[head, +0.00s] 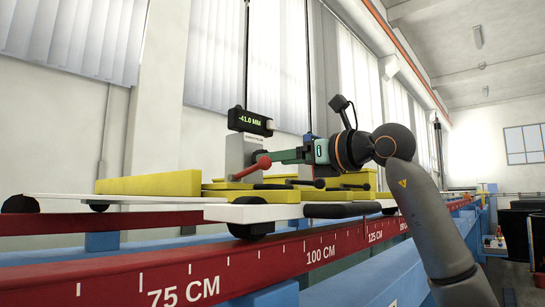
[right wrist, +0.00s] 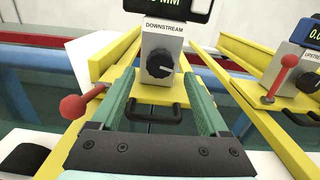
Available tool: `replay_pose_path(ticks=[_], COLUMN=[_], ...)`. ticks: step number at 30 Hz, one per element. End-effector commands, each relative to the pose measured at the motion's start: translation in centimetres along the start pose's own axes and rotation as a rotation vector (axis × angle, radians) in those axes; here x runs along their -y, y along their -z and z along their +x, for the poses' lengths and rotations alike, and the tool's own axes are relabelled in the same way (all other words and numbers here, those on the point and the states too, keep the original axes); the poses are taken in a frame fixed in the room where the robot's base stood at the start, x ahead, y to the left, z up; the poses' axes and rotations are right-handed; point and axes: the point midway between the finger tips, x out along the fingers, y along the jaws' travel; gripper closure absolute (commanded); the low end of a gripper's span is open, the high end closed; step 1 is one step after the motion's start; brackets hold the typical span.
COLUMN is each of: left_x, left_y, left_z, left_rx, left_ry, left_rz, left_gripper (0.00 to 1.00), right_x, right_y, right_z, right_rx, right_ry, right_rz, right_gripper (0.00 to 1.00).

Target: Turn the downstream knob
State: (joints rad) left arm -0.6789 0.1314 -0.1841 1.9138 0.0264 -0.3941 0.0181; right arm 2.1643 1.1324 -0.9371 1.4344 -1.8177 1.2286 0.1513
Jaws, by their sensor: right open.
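The downstream knob (right wrist: 160,64) is black and ridged, with a pale pointer mark at its right side. It sits on a light box labelled DOWNSTREAM (right wrist: 164,28), which also shows in the head view (head: 236,150) under a display reading -41.0 MM (head: 250,122). My right gripper (head: 284,157) points at this box from the right. In the right wrist view its two green fingers (right wrist: 158,84) are open and empty, with the knob beyond them, between their lines. Contact is not visible. The knob cannot be made out in the head view. My left gripper is out of view.
A red-balled lever (right wrist: 74,106) stands left of the fingers. A second box labelled UPSTREAM (right wrist: 306,65), with its own red-balled lever (right wrist: 289,62), stands to the right. Yellow rails (head: 150,185) and a black handle (right wrist: 150,112) lie below. A red scale rail (head: 270,262) runs along the front.

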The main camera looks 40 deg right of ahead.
Motion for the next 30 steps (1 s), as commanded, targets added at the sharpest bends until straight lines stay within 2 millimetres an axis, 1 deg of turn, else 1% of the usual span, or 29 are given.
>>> replay_pose_path(ticks=[1,3,6,16,30], left_x=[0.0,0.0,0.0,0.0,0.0], left_y=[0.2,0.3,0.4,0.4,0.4], left_z=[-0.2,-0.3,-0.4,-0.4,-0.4], left_rx=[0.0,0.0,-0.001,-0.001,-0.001], left_ry=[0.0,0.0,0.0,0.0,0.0], left_rz=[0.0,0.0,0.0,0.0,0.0], left_gripper=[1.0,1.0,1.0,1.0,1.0], right_x=[0.0,0.0,0.0,0.0,0.0], right_y=[-0.1,-0.1,-0.1,0.0,0.0], right_z=[0.8,1.6,2.2,2.5,2.5], right_rx=[-0.002,-0.002,-0.001,0.001,0.001], right_ry=[0.0,0.0,-0.001,0.0,0.0], right_rz=[0.0,0.0,0.0,0.0,0.0], right_gripper=[0.22,0.22,0.22,0.22,0.75])
